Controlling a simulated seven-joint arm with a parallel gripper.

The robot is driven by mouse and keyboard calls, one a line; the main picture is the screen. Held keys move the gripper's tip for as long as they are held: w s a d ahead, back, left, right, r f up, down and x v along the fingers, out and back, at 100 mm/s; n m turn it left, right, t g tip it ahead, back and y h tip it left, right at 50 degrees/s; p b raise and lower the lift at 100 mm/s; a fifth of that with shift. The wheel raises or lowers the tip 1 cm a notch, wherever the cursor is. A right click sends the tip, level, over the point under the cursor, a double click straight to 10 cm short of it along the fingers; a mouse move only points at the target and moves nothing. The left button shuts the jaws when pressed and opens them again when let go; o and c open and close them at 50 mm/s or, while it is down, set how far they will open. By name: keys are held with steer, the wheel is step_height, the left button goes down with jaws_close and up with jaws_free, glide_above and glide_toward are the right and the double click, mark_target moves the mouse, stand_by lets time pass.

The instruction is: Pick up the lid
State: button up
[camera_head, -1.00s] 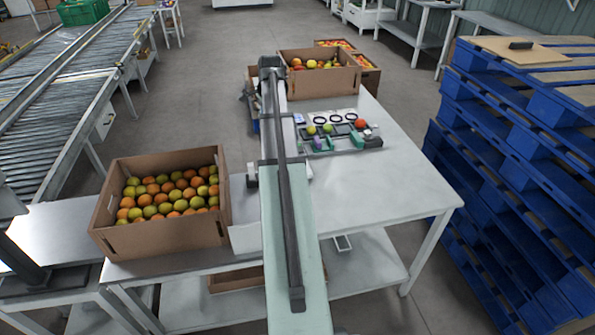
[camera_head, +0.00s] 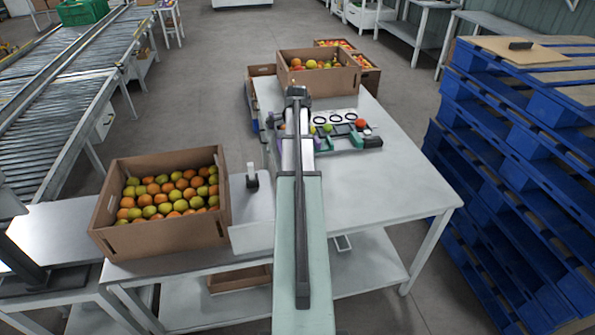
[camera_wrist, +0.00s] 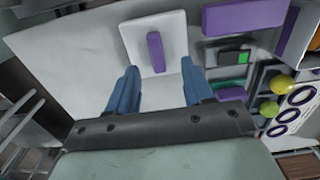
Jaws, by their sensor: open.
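The lid (camera_wrist: 178,30) is a white square plate with an upright purple bar handle (camera_wrist: 155,52), lying on the pale table in the wrist view. My gripper (camera_wrist: 158,75) is open and empty, its two blue fingers spread to either side of the handle's near end in the picture. I cannot tell how high the fingers are above the lid. In the head view my arm hides the lid and the fingers.
Right of the lid are a purple block (camera_wrist: 245,17), a grey device with a green screen (camera_wrist: 235,57), tomatoes (camera_wrist: 283,84) and a ring card (camera_wrist: 297,96). A crate of tomatoes (camera_head: 165,237) stands front left, another (camera_head: 340,84) behind. The table's right part (camera_head: 390,185) is clear.

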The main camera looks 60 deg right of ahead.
steer(key=shift+s+f, duration=0.15)
steer(key=shift+f, duration=1.35)
steer(key=shift+s+f, duration=0.15)
steer(key=shift+f, duration=1.3)
jaws_close()
